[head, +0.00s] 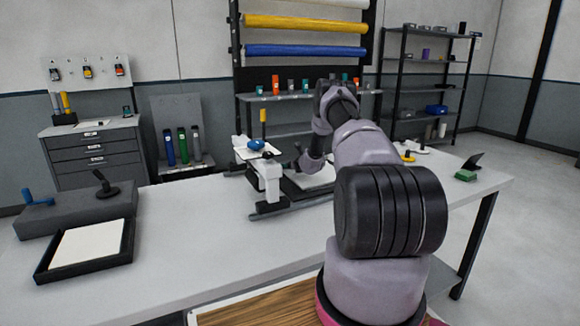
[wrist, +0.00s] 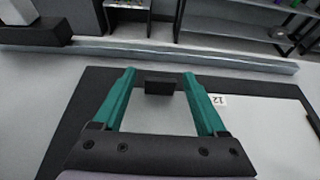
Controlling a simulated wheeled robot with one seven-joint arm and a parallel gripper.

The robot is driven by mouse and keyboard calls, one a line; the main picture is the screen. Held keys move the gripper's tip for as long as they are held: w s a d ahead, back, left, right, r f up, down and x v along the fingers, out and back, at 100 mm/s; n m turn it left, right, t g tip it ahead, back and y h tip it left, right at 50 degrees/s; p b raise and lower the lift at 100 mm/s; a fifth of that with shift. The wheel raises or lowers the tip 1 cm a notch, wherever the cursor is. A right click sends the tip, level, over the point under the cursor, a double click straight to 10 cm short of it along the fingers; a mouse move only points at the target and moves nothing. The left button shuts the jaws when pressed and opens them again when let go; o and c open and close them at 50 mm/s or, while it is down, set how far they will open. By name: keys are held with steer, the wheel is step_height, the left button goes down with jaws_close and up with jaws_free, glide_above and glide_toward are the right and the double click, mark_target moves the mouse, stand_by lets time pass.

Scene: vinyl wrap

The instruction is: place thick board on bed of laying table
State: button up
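My gripper (wrist: 159,76) is open in the wrist view, its two teal fingers spread wide. A small dark block (wrist: 159,88) stands between the fingertips, with a gap on each side. Below it is a grey surface inside a dark border (wrist: 82,105). A white panel (wrist: 262,122) lies to the right, with a tag (wrist: 217,100) marked 12, seen upside down. I cannot tell for certain which piece is the thick board. In the head view, the laying table (head: 268,186) with its white carriage stands mid-table. My arm hides the gripper and part of the pale bed (head: 316,178).
A black tray (head: 126,243) holding a white sheet lies at the left front of the worktable (head: 205,232). A grey block with a dark handle (head: 75,204) is behind it. A green item (head: 465,175) is at the right. The table between tray and carriage is clear.

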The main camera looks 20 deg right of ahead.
step_height(320, 180, up, 5)
glide_above(301, 177)
steer(key=shift+w+a+f, duration=0.15)
steer(key=shift+f, duration=0.05)
steer(key=shift+s, duration=0.25)
stand_by(0.3)
